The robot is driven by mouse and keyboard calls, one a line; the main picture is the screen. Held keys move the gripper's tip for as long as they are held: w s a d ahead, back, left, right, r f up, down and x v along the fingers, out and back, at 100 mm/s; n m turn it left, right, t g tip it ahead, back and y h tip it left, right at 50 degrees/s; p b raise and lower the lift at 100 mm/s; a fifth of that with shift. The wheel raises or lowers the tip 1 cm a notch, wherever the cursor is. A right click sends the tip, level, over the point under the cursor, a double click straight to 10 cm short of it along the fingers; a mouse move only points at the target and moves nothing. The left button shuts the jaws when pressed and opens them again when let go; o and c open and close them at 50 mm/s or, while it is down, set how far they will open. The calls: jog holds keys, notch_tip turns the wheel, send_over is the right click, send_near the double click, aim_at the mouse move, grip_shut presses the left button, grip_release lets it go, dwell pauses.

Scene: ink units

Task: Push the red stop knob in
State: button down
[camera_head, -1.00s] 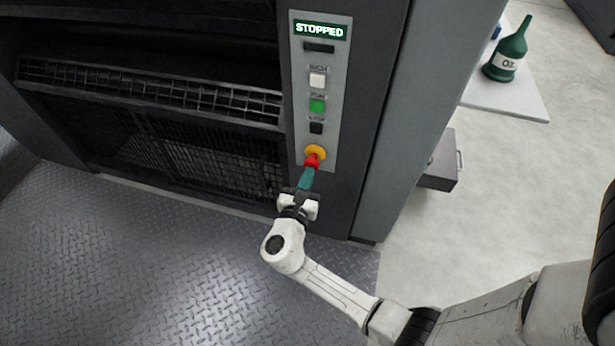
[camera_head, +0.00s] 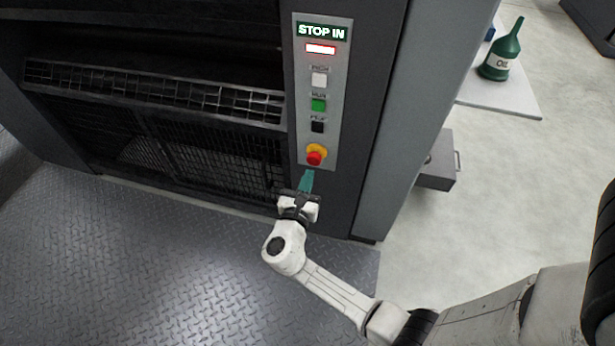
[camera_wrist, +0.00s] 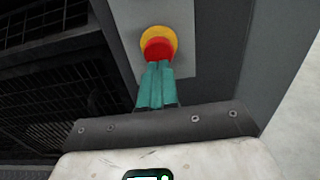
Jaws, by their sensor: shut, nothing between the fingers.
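The red stop knob (camera_head: 314,158) sits on a yellow collar at the bottom of the grey control panel (camera_head: 301,125). It also shows in the wrist view (camera_wrist: 159,48), straight beyond my fingertips. My gripper (camera_head: 306,176) is shut with nothing between its teal fingers. In the head view its tips are just below the knob, with a small gap. In the wrist view the fingertips (camera_wrist: 159,65) overlap the knob's lower edge, so the gap cannot be judged there. The panel display (camera_head: 321,31) reads "STOP IN", and a red lamp (camera_head: 320,49) below it is lit.
White, green and black buttons (camera_head: 319,105) stand above the knob. A barred guard (camera_head: 150,90) lies to the left. A green oil bottle (camera_head: 502,55) stands on a pale sheet at right. A grey box (camera_head: 437,165) juts from the machine's right side. The tread-plate floor is clear.

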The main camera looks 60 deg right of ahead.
jog(key=p+v, duration=0.1)
jog(key=v, duration=0.9)
jog(key=shift+a+p, duration=0.3)
jog(key=shift+a, duration=0.05)
jog(key=shift+s, duration=0.1)
jog(key=s+d+f+m+g+y, duration=0.2)
jog(key=s+d+m+g+y, duration=0.35)
jog(key=s+m, duration=0.45)
jog(key=s+a+m+y, duration=0.6)
jog(key=m+y, duration=0.2)
jog(key=m, duration=0.2)
jog(key=a+r+m+y+p, duration=0.2)
jog(key=a+r+y+p, duration=0.1)
jog(key=r+p, duration=1.6)
notch_tip(320, 180, up, 3)
jog(key=shift+s+a+f, duration=0.1)
jog(key=shift+s+a, duration=0.2)
jog(key=shift+a, duration=0.25)
